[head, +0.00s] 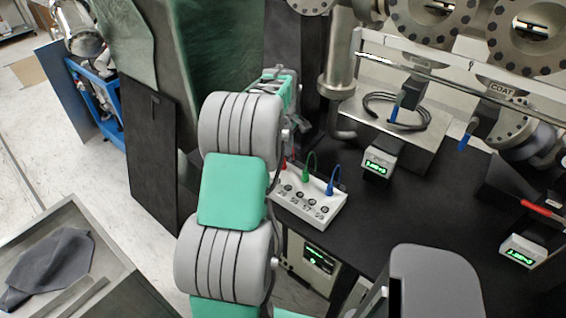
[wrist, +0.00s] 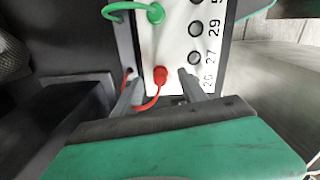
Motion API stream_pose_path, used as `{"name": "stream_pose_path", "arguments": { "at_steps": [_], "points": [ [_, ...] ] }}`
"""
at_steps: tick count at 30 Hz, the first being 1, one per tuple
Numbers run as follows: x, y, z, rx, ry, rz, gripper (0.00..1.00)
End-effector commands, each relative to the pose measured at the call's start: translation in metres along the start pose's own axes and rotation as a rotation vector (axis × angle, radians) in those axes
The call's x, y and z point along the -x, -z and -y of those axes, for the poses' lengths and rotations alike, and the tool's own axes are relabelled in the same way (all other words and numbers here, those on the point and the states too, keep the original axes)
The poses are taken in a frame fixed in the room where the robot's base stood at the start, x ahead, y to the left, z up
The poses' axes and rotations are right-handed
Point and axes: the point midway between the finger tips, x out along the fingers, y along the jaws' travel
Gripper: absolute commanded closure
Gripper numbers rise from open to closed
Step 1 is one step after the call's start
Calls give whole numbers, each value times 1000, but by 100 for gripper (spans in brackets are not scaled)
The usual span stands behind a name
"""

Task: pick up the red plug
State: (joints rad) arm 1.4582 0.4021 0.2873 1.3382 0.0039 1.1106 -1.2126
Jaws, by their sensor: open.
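The red plug (wrist: 160,76) sits in the white socket panel (wrist: 172,48), with a red cable curving from it toward the lower left. In the wrist view my gripper (wrist: 160,85) is open, with one finger on each side of the red plug and a gap on both sides. A green plug (wrist: 156,14) with a green cable sits farther up the panel. In the head view only a sliver of the red plug (head: 283,163) shows beside my arm. The fingers are hidden there behind the arm.
In the head view the socket panel (head: 312,207) stands on a black table (head: 420,190), with the green plug (head: 305,178) and a blue plug (head: 331,188) close by. Small boxes with green displays (head: 378,165) and steel vacuum pipes stand to the right and behind.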

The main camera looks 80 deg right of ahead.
Motion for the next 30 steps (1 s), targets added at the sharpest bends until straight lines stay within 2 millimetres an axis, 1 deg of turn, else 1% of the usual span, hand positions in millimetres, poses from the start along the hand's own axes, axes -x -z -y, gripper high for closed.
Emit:
{"name": "stream_pose_path", "arguments": {
  "at_steps": [1, 4, 6, 11, 27, 29, 30],
  "points": [
    [-7, 0, 1, 0, 4, 1, 50],
    [-19, 0, 0, 0, 1, 0, 50],
    [-22, 0, 0, 0, 0, 0, 50],
    [-23, 1, 0, 0, -1, 0, 50],
    [-22, 1, 0, 0, -1, 0, 95],
    [-22, 1, 0, 0, -1, 0, 99],
    [-22, 1, 0, 0, -1, 0, 100]
  ]
}}
